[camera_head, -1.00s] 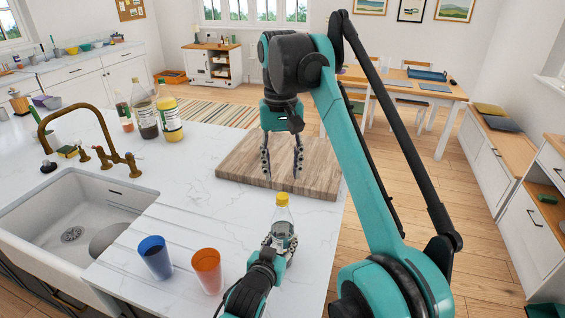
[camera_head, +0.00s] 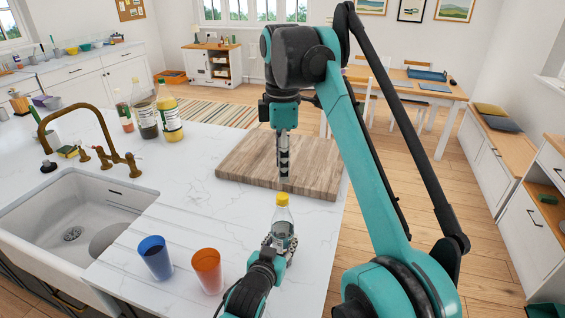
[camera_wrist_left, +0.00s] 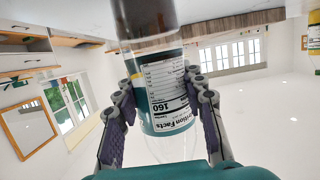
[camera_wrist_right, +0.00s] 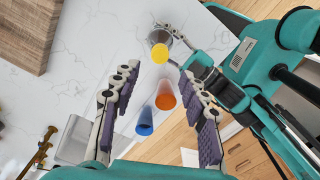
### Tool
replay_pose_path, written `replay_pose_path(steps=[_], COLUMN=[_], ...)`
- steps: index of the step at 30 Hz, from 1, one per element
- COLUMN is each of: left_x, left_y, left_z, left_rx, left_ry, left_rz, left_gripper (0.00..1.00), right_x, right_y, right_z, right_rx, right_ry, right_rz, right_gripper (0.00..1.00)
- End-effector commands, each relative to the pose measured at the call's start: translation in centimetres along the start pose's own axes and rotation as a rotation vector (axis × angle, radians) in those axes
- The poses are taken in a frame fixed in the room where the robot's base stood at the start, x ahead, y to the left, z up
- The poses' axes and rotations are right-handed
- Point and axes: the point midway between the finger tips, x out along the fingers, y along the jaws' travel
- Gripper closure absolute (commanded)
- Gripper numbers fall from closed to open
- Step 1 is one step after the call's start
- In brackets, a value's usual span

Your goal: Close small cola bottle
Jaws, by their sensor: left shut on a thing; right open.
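The small cola bottle (camera_head: 283,232) stands upright near the front right of the counter, with a yellow cap (camera_head: 282,199) on its top. My left gripper (camera_head: 280,246) is shut around its body. In the left wrist view the bottle (camera_wrist_left: 166,90) appears upside down between the purple finger pads, with dark liquid and a nutrition label. My right gripper (camera_head: 284,175) is empty, above and behind the bottle, over the cutting board, its fingers edge-on. In the right wrist view its fingers (camera_wrist_right: 158,76) are open, with the cap (camera_wrist_right: 160,54) below. How tightly the cap sits cannot be told.
A blue cup (camera_head: 155,258) and an orange cup (camera_head: 207,270) stand left of the bottle. A wooden cutting board (camera_head: 235,170) lies behind it. Several bottles (camera_head: 145,112) stand at the back left. A sink (camera_head: 60,210) is at left. The counter's right edge is close to the bottle.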

Motion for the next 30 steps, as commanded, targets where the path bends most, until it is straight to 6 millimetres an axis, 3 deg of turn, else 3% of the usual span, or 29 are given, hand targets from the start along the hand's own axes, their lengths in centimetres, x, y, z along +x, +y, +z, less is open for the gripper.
replay_pose_path(steps=[8, 22, 30], left_x=[0.0, 0.0, 0.0], left_y=[0.0, 0.0, 0.0], left_z=[0.0, 0.0, 0.0], left_rx=[0.000, 0.000, 0.000], left_ry=[-0.001, -0.001, -0.001], left_rz=[0.000, 0.000, 0.000], left_gripper=[1.00, 1.00, 1.00], right_x=[0.4, 6.5, 8.0], right_y=[0.0, 0.0, 0.0], right_z=[0.0, 0.0, 0.0], right_rx=[0.002, 0.003, 0.003], right_ry=[0.000, 0.000, 0.000], right_rz=[0.000, 0.000, 0.000], right_gripper=[0.56, 0.56, 0.56])
